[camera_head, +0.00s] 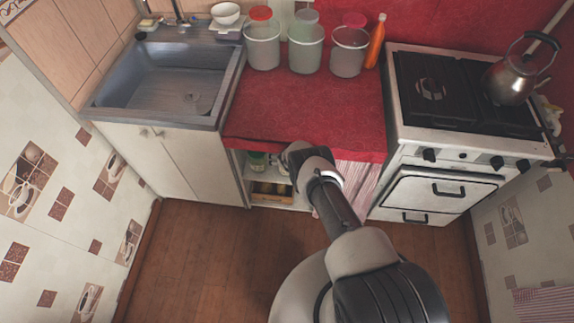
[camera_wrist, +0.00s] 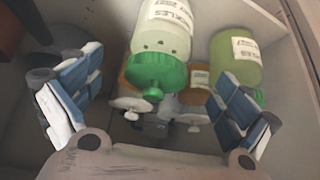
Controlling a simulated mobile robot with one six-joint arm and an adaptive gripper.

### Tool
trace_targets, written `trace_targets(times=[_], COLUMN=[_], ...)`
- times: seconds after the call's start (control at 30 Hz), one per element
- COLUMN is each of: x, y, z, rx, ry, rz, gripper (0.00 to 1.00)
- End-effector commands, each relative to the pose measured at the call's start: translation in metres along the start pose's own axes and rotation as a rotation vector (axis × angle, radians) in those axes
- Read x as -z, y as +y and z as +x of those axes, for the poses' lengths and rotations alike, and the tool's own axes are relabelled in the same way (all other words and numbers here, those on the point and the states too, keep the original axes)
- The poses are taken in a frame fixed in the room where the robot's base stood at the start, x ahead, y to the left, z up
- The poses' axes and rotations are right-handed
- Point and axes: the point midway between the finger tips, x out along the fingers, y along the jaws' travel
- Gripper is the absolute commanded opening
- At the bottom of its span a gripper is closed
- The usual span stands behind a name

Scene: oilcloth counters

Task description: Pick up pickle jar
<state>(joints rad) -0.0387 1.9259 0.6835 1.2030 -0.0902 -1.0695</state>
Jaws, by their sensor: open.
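A pickle jar (camera_wrist: 160,35) with a white label reading "pickles" and a green lid shows in the wrist view, inside the cabinet. It appears upside down in that picture, lid towards the bottom. My gripper (camera_wrist: 155,80) is open, with one blue-padded finger on each side of the picture. The jar is in the gap between them, nearer the middle, and no finger touches it. In the head view my arm reaches to the open shelf under the red counter. A green-lidded jar (camera_head: 257,159) shows there; the fingertips are hidden.
A second, greenish labelled jar (camera_wrist: 234,62) stands close by, behind the right finger. Small white and brown items lie below. The red counter (camera_head: 300,110) overhangs the shelf. A striped curtain (camera_head: 358,183) and the stove (camera_head: 440,150) are to the right, the sink (camera_head: 175,80) left.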

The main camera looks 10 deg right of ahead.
Motion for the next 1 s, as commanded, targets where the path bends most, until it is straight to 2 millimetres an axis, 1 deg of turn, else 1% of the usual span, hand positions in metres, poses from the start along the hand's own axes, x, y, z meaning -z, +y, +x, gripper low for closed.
trace_targets(times=[0.17, 0.4, 0.7, 0.83, 1.0], x=[0.0, -0.004, -0.004, -0.004, -0.003], y=[0.0, 0.001, 0.002, 0.002, 0.002], z=[0.005, 0.025, 0.047, 0.053, 0.054], rx=[0.0, 0.0, 0.0, 0.0, 0.0], ry=[0.001, 0.001, 0.002, 0.001, 0.001], rz=[0.0, 0.001, 0.002, 0.0, 0.0], gripper=[0.97, 0.97, 0.97, 0.97, 0.97])
